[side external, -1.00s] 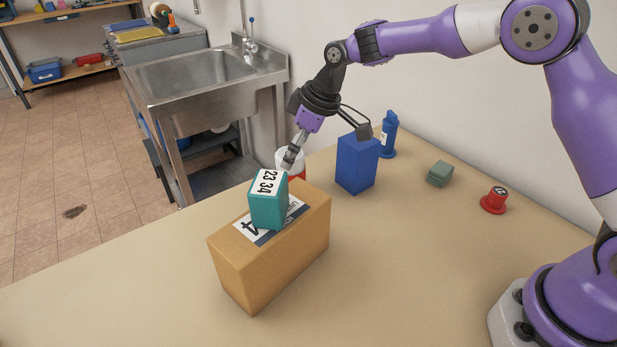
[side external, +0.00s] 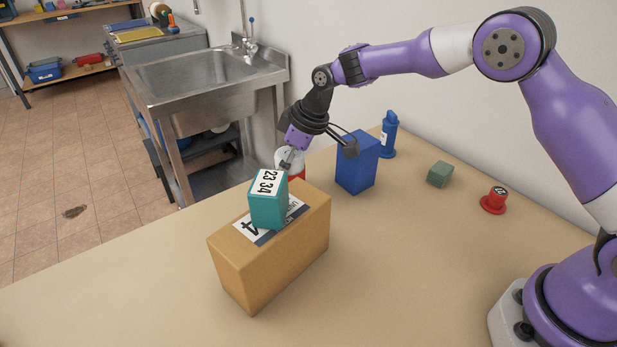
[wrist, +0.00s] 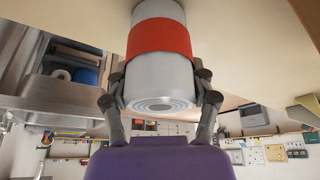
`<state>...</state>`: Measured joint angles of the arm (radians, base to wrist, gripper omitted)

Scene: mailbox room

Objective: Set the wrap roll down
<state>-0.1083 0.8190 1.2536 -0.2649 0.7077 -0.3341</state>
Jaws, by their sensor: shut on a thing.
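The wrap roll (wrist: 162,38) is a pale grey cylinder with a red band. In the wrist view it runs from the top edge to the middle, its ringed end facing the camera. My gripper (wrist: 159,84) is shut on it, one finger on each side. In the side view the roll (side external: 281,155) is upright behind the teal box, partly hidden by it and by my gripper (side external: 288,162). Its lower end is hidden, so I cannot tell whether it touches the table (side external: 400,265).
A teal box (side external: 267,208) stands on a cardboard box (side external: 275,260) in front of the roll. A tall blue box (side external: 356,165) and blue bottle-like object (side external: 388,135) stand to the right. A green block (side external: 440,174) and red object (side external: 494,200) lie farther right.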

